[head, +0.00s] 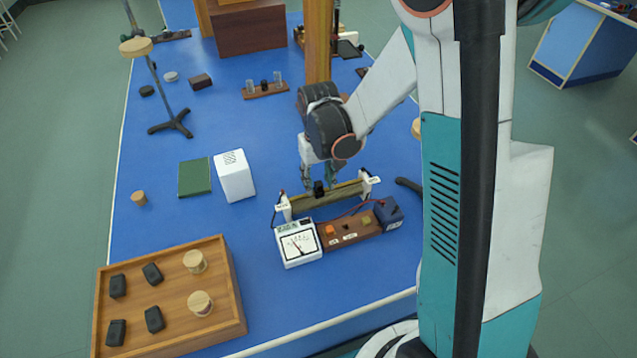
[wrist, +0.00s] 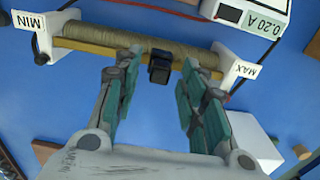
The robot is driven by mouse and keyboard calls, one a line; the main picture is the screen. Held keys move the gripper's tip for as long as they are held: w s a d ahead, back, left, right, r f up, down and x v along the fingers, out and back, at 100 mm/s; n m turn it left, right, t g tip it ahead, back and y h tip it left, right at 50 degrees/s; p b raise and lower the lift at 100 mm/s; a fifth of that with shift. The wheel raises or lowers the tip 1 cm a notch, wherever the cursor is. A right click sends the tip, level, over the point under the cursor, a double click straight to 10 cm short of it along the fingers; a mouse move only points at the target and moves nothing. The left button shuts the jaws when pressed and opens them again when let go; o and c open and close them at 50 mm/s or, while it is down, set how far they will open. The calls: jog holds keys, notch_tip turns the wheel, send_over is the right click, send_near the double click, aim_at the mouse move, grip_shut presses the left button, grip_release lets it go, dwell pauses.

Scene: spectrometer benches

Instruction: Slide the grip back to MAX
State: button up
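The sliding rheostat, a tan wound tube (head: 345,192) between white end blocks, stands on the blue bench; it also shows in the wrist view (wrist: 105,38). In the wrist view its left end is labelled MIN (wrist: 33,22) and its right end MAX (wrist: 246,72). The black grip (wrist: 160,67) sits on the rail between the ends, somewhat nearer MAX; it also shows in the head view (head: 318,188). My gripper (wrist: 162,65) is open, with one finger on each side of the grip and gaps visible. In the head view my gripper (head: 320,178) points down at the rheostat.
A white meter (head: 299,244) stands in front of the rheostat's left end, beside a brown switch board (head: 348,230) and a blue box (head: 389,213). A red wire runs close by. A white box (head: 234,176) and wooden tray (head: 233,300) lie left.

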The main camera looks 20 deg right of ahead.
jog(key=shift+f, duration=0.3)
grip_shut()
jog(key=a, duration=0.7)
jog(key=shift+b, duration=0.4)
jog(key=shift+c, duration=0.5)
grip_release()
jog(key=shift+o, duration=0.5)
jog(key=shift+a, duration=0.15)
